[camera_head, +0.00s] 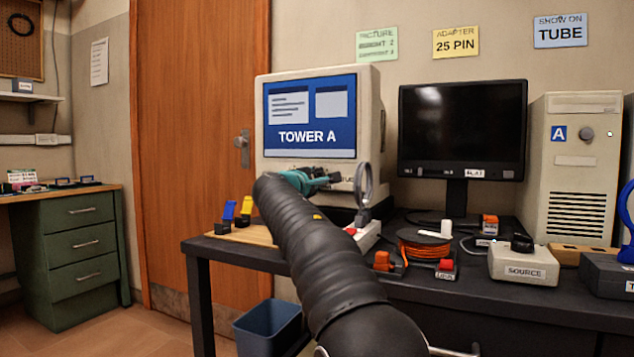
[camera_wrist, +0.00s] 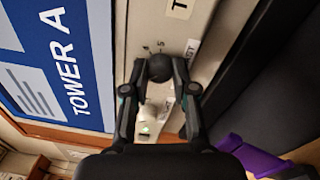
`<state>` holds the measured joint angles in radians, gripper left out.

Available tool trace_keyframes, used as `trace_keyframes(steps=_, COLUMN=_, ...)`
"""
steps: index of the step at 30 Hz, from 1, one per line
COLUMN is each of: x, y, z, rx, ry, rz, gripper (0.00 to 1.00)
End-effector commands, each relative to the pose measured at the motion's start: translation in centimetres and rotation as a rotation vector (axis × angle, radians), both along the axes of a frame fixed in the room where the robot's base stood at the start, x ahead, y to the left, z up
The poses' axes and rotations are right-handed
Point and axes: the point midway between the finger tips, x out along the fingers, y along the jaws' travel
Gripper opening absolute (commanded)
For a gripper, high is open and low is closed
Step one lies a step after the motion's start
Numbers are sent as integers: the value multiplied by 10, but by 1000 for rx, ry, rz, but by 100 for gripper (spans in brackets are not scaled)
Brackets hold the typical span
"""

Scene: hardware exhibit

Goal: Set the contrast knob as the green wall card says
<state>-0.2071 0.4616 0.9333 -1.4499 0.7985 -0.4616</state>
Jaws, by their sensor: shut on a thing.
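The green wall card (camera_head: 377,44) hangs above the CRT monitor (camera_head: 376,110). It seems to read PICTURE, with two blurred lines that seem to end in 2 and 3. My gripper (camera_head: 330,181) is at the monitor's lower front strip. In the wrist view my gripper (camera_wrist: 160,75) is shut on a dark round knob (camera_wrist: 160,67). A label ending in "ST" (camera_wrist: 192,49) sits beside this knob, and small scale digits show by it. The knob's pointer cannot be made out. A second, pale knob (camera_wrist: 152,110) is close by, between my fingers.
A yellow card (camera_head: 456,42) and a blue card (camera_head: 560,31) hang further right. A black flat screen (camera_head: 462,125) and a beige tower (camera_head: 579,180) stand on the dark desk (camera_head: 490,300). An orange cable coil (camera_head: 424,243) and a SOURCE box (camera_head: 523,263) lie in front.

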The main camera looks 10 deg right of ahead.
Motion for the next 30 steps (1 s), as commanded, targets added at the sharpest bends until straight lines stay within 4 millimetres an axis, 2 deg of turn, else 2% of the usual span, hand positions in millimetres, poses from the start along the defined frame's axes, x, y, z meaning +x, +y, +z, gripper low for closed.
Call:
trace_keyframes(steps=9, x=0, y=0, z=-1, rx=0, ry=1, rz=-1, gripper=0)
trace_keyframes(steps=10, x=0, y=0, z=-1, rx=0, ry=1, rz=-1, gripper=34)
trace_keyframes(steps=12, x=0, y=0, z=-1, rx=0, ry=1, rz=-1, gripper=51)
trace_keyframes(steps=23, x=-2, y=2, z=0, rx=0, ry=0, rz=1, gripper=52)
trace_keyframes(steps=30, x=-24, y=17, z=0, rx=-1, ry=1, rz=3, gripper=52)
